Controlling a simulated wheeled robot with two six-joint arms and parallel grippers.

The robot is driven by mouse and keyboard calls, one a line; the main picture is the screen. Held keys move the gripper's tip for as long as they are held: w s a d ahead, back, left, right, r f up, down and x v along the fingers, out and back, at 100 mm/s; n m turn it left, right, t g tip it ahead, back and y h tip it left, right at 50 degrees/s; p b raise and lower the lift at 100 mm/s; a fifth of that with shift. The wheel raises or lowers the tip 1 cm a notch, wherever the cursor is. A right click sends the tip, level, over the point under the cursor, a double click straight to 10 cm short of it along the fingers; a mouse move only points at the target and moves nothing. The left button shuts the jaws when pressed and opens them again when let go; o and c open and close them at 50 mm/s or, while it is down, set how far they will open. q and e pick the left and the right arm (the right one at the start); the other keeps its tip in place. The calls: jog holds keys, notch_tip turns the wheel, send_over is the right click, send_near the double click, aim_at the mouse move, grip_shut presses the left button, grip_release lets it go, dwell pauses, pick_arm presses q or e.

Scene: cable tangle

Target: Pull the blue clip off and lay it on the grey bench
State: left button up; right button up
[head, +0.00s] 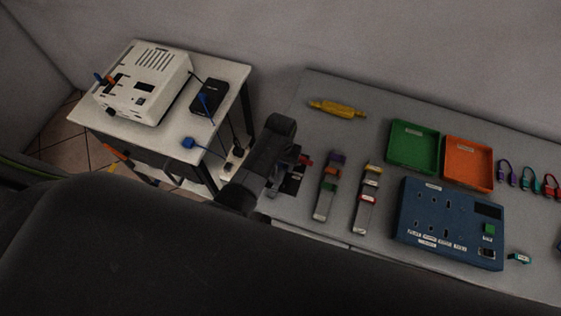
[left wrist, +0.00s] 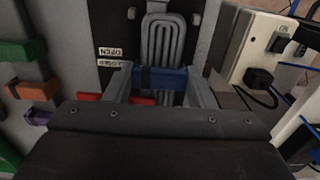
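The blue clip (left wrist: 160,78) lies across the lower end of a grey ribbed part on a black panel (left wrist: 105,25) in the left wrist view. The fingers of my left gripper (left wrist: 160,84) stand at both ends of the clip, with no gap seen between fingers and clip. In the head view my left gripper (head: 288,172) is low over the left end of the grey bench (head: 340,90) and mostly hides the black panel (head: 292,184). The clip cannot be made out clearly there. My right gripper is not in view.
Two grey strips with coloured clips (head: 327,190) (head: 367,195) lie right of the gripper. Farther right are green (head: 390,155) and orange (head: 447,170) trays and a blue panel (head: 412,225). A side table (head: 165,135) stands left. Bare bench lies near the yellow tool (head: 337,108).

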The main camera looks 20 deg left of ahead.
pick_arm(q)
jog(key=c, duration=0.5)
jog(key=shift+r, duration=0.2)
jog(key=shift+r+p, duration=1.2)
jog(key=shift+p, duration=0.45)
jog(key=shift+r, duration=1)
